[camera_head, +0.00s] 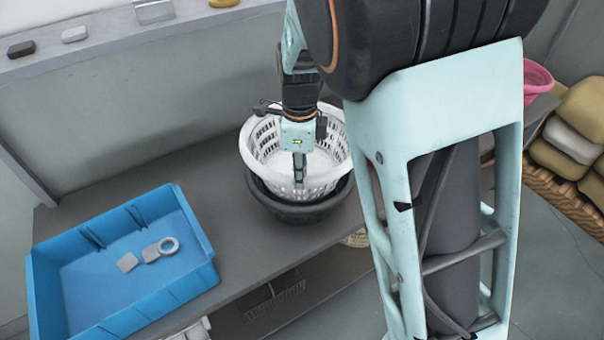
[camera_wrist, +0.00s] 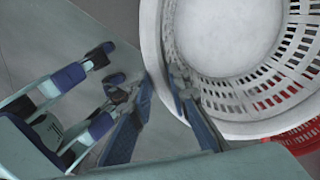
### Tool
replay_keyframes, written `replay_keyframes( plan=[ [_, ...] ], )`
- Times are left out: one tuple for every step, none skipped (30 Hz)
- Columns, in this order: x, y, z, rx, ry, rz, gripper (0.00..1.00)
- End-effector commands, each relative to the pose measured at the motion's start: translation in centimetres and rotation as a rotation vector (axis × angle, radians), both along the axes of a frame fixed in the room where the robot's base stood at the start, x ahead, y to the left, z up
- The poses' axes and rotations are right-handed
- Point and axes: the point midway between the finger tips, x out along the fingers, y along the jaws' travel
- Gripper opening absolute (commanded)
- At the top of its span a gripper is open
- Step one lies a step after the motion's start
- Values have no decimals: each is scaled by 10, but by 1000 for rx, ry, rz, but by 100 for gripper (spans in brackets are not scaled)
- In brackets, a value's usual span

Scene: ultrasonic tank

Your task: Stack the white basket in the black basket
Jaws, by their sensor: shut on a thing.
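The white basket (camera_head: 325,180), round with slotted walls, stands upright over the black basket (camera_head: 290,213) on the grey bench. Its lower part is inside the black basket's rim; how deep it sits and whether it touches cannot be told. My gripper (camera_head: 299,172) reaches down at the white basket and is shut on its rim. In the wrist view my gripper (camera_wrist: 160,95) has one finger inside and one outside the wall of the white basket (camera_wrist: 250,108). The black basket's inside is hidden.
A blue bin (camera_head: 203,240) with small grey pieces and a ring is at the left on the bench (camera_head: 215,190). A wall ledge (camera_head: 110,38) with small items runs behind. A pink basket (camera_head: 537,78) and stacked sacks (camera_head: 580,115) are at the right.

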Motion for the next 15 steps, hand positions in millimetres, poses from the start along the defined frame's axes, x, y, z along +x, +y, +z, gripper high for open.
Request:
replay_keyframes(
  plan=[
    [0,-1,-11,-2,3,0,0],
    [0,0,-16,-2,2,-1,0],
    [0,0,-21,-1,1,-1,0],
    [0,0,-25,-1,0,-1,0],
    [0,0,-28,-1,0,0,0],
    [0,0,-31,0,-1,1,0],
    [0,0,-32,0,0,1,0],
    [0,0,-34,1,0,1,0],
    [0,0,-37,1,0,0,0],
    [0,0,-40,0,-1,0,0],
    [0,0,-44,0,-1,0,0],
    [0,-1,-50,-2,1,0,0],
    [0,-1,-54,-2,1,-1,0],
    [1,0,-59,-1,0,-1,0],
    [0,0,-64,-1,0,-1,0]
  ],
)
